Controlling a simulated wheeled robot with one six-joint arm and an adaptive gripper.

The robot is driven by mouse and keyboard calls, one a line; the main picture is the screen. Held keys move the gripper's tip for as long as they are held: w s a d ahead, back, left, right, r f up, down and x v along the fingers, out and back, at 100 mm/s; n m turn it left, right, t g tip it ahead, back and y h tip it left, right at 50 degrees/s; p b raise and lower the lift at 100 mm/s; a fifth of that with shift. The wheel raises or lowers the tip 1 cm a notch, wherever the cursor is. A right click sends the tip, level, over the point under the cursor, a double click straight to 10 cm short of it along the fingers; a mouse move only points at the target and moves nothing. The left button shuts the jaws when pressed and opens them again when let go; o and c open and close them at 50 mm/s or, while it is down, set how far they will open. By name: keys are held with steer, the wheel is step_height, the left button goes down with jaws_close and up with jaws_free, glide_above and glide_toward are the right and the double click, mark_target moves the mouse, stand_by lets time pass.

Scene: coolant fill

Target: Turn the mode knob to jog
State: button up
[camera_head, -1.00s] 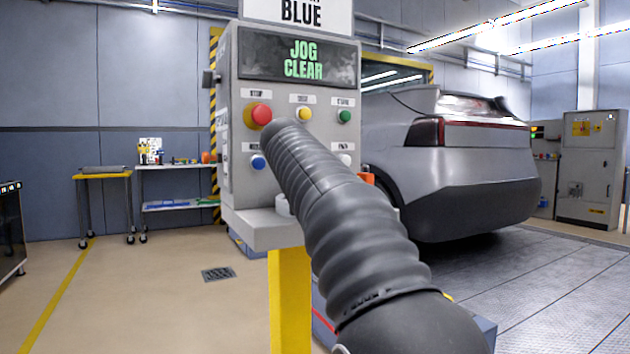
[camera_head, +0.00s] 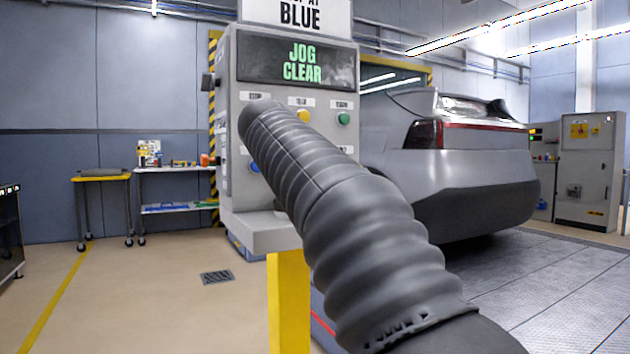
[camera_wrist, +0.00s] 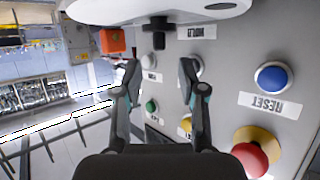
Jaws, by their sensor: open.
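The grey control panel (camera_head: 235,185) stands ahead with a screen (camera_head: 298,60) reading "JOG CLEAR". In the wrist view, which is upside down, my gripper (camera_wrist: 160,68) is open and empty in front of the panel. A pale round control (camera_wrist: 196,66), which looks like the mode knob, is partly hidden behind the right-hand finger. Its pointer and label cannot be read, and I cannot tell whether the finger touches it. In the head view my arm covers that part of the panel and my gripper is hidden.
A blue reset button (camera_wrist: 273,77), red stop button (camera_wrist: 250,158), yellow button (camera_wrist: 186,124), green button (camera_wrist: 152,106) and white button (camera_wrist: 151,58) surround the gripper. An orange block (camera_wrist: 113,40) and black fitting (camera_wrist: 158,28) are close by. A grey car (camera_head: 450,180) stands right.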

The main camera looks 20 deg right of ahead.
steer(key=v, duration=0.5)
steer(key=shift+f, duration=0.1)
stand_by(0.3)
